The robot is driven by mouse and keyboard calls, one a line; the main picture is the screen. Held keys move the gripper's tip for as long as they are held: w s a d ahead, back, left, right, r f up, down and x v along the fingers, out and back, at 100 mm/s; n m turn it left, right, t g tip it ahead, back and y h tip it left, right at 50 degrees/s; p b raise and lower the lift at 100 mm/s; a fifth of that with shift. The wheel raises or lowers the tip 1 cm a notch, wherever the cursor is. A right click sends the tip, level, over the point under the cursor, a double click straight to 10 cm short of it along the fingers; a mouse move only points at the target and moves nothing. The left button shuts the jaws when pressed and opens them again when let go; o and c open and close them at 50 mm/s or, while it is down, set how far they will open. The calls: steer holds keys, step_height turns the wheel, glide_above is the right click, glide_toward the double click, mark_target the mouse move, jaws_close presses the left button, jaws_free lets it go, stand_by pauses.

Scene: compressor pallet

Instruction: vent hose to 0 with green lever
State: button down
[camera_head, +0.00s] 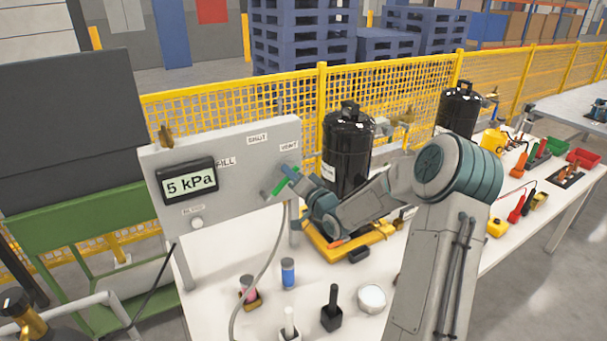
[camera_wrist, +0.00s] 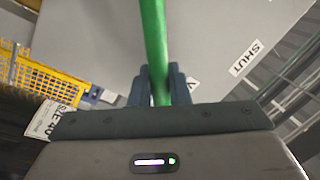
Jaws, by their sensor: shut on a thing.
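The green lever (camera_head: 279,187) sits on the front of the grey panel (camera_head: 235,150), at the right below the VENT label (camera_head: 289,147). My gripper (camera_head: 291,175) is at the lever and shut on it. In the wrist view the green lever (camera_wrist: 154,45) runs up from between the two blue fingers (camera_wrist: 160,85). The display (camera_head: 188,182) on the panel reads 5 kPa. A grey hose (camera_head: 262,275) hangs from the panel's lower right and curves down to the table. The lever's pivot is hidden behind my gripper.
A SHUT label (camera_head: 257,138) and a partly covered FILL label are on the panel. A black tank (camera_head: 346,155) stands behind my arm. Small cups and a black block (camera_head: 331,310) stand on the white table.

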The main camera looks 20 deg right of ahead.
steer(key=shift+f, duration=0.1)
stand_by(0.3)
steer(key=c, duration=1.4)
jaws_free()
steer(key=shift+c, duration=0.2)
steer(key=b+v, duration=0.2)
steer(key=v, duration=1.1)
steer(key=shift+s, duration=0.4)
steer(key=shift+d, duration=0.15)
